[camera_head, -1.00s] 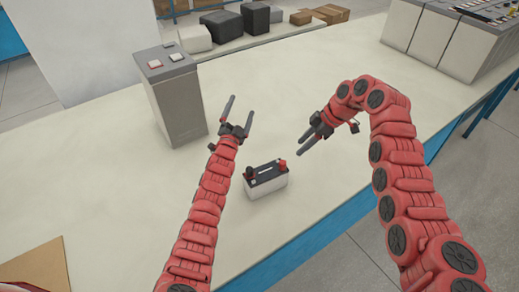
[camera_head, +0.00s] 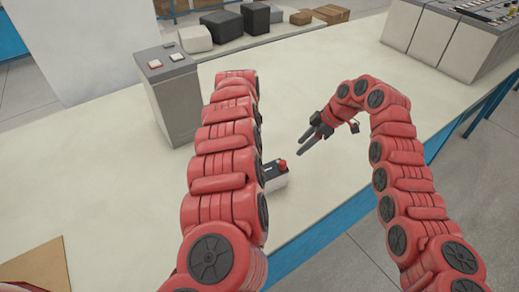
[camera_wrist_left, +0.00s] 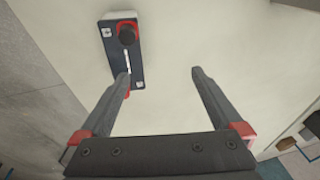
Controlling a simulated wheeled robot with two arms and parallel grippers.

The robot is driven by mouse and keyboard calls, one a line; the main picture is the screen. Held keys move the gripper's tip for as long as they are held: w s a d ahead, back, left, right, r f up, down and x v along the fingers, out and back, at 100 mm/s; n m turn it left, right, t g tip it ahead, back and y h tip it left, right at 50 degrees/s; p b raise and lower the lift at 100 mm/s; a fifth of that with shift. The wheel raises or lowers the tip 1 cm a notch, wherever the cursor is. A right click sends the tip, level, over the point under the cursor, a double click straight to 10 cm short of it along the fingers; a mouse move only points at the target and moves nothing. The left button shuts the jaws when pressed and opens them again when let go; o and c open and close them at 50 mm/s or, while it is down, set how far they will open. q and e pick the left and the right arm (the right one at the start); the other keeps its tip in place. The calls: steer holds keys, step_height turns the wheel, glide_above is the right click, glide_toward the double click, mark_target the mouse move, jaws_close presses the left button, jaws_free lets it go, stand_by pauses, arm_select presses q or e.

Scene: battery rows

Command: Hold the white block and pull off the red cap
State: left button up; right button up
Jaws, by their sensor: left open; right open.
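The white block (camera_head: 275,182) has a dark top and stands on the table, its left part hidden behind my left arm. The red cap (camera_head: 282,164) sits on its right end. My left gripper (camera_wrist_left: 161,73) is open and empty, one fingertip overlapping the block's edge in that view; contact cannot be told. In the head view my arm hides it. My right gripper (camera_head: 301,146) is open and empty, above and right of the red cap.
A grey box with buttons (camera_head: 172,95) stands at the back left. Large grey cabinets (camera_head: 425,35) stand at the back right. Dark and white boxes (camera_head: 222,25) line the back. The table (camera_head: 110,190) is bare around the block.

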arm_select(q)
steer(key=g+h, duration=0.1)
steer(key=g, duration=0.1)
glide_above(264, 178)
steer(key=w+a, duration=0.2)
steer(key=f, duration=0.2)
steer(key=shift+s+d+f+m, duration=0.15)
steer(key=shift+d+f+m, duration=0.15)
steer(key=shift+d+f, duration=0.1)
steer(key=shift+w+d+f, duration=0.15)
steer(key=shift+w+f, duration=0.05)
steer(key=shift+f, duration=0.4)
steer(key=shift+s+f, duration=0.1)
steer(key=shift+f, duration=0.65)
steer(key=f, duration=0.6)
steer(key=w+d+f, duration=0.1)
steer(key=f, duration=0.3)
steer(key=shift+d+f, duration=0.3)
steer(key=shift+f, duration=0.3)
jaws_close()
